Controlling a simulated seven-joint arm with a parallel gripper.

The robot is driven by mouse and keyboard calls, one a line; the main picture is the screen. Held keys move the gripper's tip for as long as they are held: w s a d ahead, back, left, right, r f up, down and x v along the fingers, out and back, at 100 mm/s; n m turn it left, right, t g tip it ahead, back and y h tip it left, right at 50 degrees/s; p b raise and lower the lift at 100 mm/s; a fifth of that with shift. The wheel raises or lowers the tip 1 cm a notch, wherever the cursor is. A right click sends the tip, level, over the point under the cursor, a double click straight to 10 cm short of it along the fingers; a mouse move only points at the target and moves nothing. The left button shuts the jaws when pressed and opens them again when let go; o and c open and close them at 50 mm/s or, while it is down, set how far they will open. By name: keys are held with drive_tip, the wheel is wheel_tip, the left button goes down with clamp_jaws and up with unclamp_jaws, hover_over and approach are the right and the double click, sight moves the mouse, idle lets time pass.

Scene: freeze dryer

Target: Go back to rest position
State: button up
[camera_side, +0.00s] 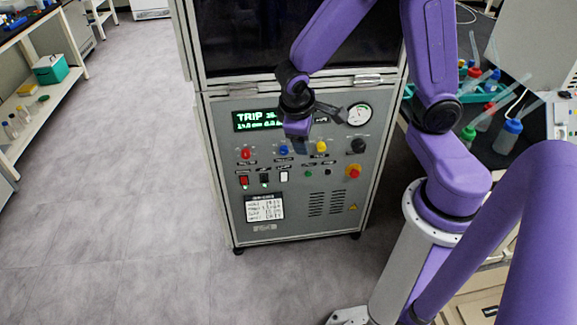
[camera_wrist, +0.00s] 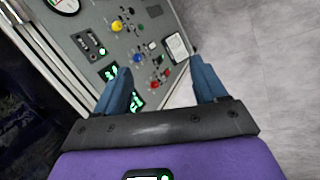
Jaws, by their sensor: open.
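The freeze dryer (camera_side: 292,215) is a grey cabinet with a dark upper chamber and a front control panel. In the side view, my gripper (camera_side: 301,146) hangs in front of the panel, just below the green-lit display (camera_side: 258,119), covering part of it and lying close to the blue knob (camera_side: 284,150). In the wrist view, my gripper (camera_wrist: 165,85) has its two blue fingers spread apart with nothing between them. The panel shows tilted at upper left, with the blue button (camera_wrist: 137,58) and red button (camera_wrist: 154,84) beyond the fingers. I cannot tell whether a finger touches the panel.
A bench at the right holds bottles with blue, red and green caps (camera_side: 508,136). A shelf at the left carries a green box (camera_side: 51,69). The grey floor (camera_side: 120,180) left of the dryer is clear.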

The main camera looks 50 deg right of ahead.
drive_tip(key=s+a+r+n+y, duration=0.1)
drive_tip(key=s+r+n, duration=0.1)
drive_tip(key=s, duration=0.3)
drive_tip(key=s+a+r+n+y, duration=0.2)
drive_tip(key=s+n, duration=0.1)
drive_tip(key=s, duration=0.3)
drive_tip(key=s+a+r+n+g+y, duration=0.1)
drive_tip(key=s+a+r+n+y, duration=0.1)
drive_tip(key=s, duration=0.4)
drive_tip(key=shift+r+n, duration=0.2)
drive_tip(key=shift+n, duration=0.3)
